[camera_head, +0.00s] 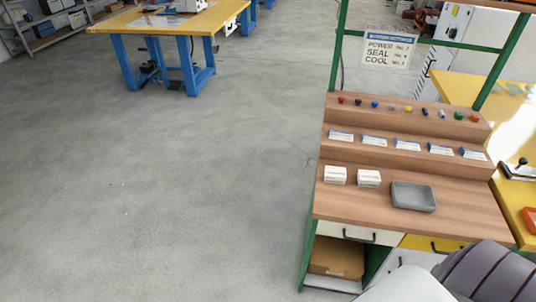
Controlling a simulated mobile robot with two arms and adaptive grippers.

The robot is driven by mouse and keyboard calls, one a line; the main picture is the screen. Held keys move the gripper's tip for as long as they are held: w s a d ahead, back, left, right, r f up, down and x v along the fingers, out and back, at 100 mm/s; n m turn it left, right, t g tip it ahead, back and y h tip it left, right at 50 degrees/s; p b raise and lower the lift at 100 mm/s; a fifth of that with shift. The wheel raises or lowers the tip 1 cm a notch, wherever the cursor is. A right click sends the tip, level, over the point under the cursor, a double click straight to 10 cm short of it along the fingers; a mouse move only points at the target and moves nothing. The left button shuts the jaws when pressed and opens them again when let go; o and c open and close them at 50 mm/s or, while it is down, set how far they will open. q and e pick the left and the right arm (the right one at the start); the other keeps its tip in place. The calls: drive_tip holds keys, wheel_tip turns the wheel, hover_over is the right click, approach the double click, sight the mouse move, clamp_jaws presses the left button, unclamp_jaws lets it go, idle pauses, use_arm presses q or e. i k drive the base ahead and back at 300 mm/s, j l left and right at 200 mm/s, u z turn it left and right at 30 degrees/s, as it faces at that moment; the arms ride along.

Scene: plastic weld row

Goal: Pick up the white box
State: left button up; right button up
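Two small white boxes stand side by side on the lower top of a wooden stepped bench at the right: a left white box (335,175) and a right white box (368,178). Both have faint printing on the front, too small to read. A small gap separates them. Nothing touches them from above. Neither of my grippers is in view.
A grey tray (413,197) sits just right of the boxes. Blue-and-white cards (375,141) and coloured knobs (375,104) line the steps behind. A green frame (337,45) rises at the bench's back. The grey floor (180,190) left of the bench is clear.

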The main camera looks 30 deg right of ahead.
sight(334, 175)
drive_tip(key=i+j+u, duration=0.15)
drive_tip(key=i+u, duration=0.2)
drive_tip(key=i, duration=0.65)
drive_tip(key=i+z, duration=0.35)
drive_tip(key=z, duration=0.15)
drive_tip(key=i+j+z, duration=0.15)
drive_tip(key=i+z, duration=0.5)
drive_tip(key=z, duration=0.35)
drive_tip(key=i+z, duration=0.2)
drive_tip(key=z, duration=0.25)
drive_tip(key=i+j+z, duration=0.15)
drive_tip(key=z, duration=0.35)
drive_tip(key=i+j+z, duration=0.15)
drive_tip(key=z, duration=0.35)
drive_tip(key=i+j+z, duration=0.1)
drive_tip(key=z, duration=0.4)
drive_tip(key=j, duration=0.1)
